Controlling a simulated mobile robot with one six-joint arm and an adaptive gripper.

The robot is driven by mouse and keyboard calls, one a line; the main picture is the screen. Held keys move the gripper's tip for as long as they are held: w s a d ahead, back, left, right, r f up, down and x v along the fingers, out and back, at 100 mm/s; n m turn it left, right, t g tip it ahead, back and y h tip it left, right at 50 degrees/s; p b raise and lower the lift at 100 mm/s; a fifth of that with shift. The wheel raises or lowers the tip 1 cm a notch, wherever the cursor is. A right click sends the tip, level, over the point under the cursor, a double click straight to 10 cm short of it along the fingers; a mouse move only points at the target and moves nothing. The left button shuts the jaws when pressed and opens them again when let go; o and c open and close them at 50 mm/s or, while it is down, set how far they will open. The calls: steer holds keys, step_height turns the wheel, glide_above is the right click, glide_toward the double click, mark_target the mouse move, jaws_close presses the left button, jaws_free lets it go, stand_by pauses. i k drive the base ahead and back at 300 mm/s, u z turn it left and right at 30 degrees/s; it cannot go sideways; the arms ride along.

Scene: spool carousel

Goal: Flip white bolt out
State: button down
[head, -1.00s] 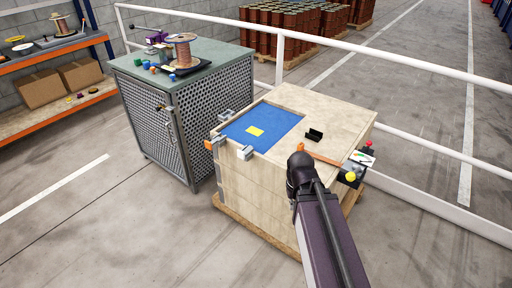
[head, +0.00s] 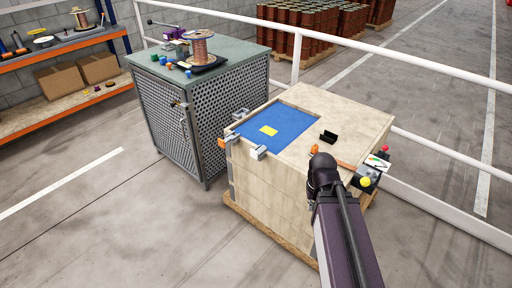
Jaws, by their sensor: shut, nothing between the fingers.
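Two pale grey-white metal fittings sit at the front left edge of the wooden crate (head: 262,182): one left fitting (head: 231,136) and one nearer fitting (head: 258,152). They look like bolts or catches, but at this size I cannot tell which is the white bolt or how it is set. A blue panel (head: 287,122) with a yellow patch (head: 269,131) lies in the crate's top beside them. My arm reaches up from the lower right to the crate's near right side. My gripper is hidden behind its wrist, so its fingers do not show.
A perforated grey cabinet (head: 160,115) stands left of the crate, with a copper spool (head: 199,48) on top. A black bracket (head: 328,137) lies on the crate top. A control box (head: 367,178) is at its right. A white railing (head: 345,73) runs behind. Floor at front left is clear.

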mark_target(254, 154)
steer(key=u, duration=0.05)
steer(key=i, duration=0.95)
steer(key=z, duration=0.1)
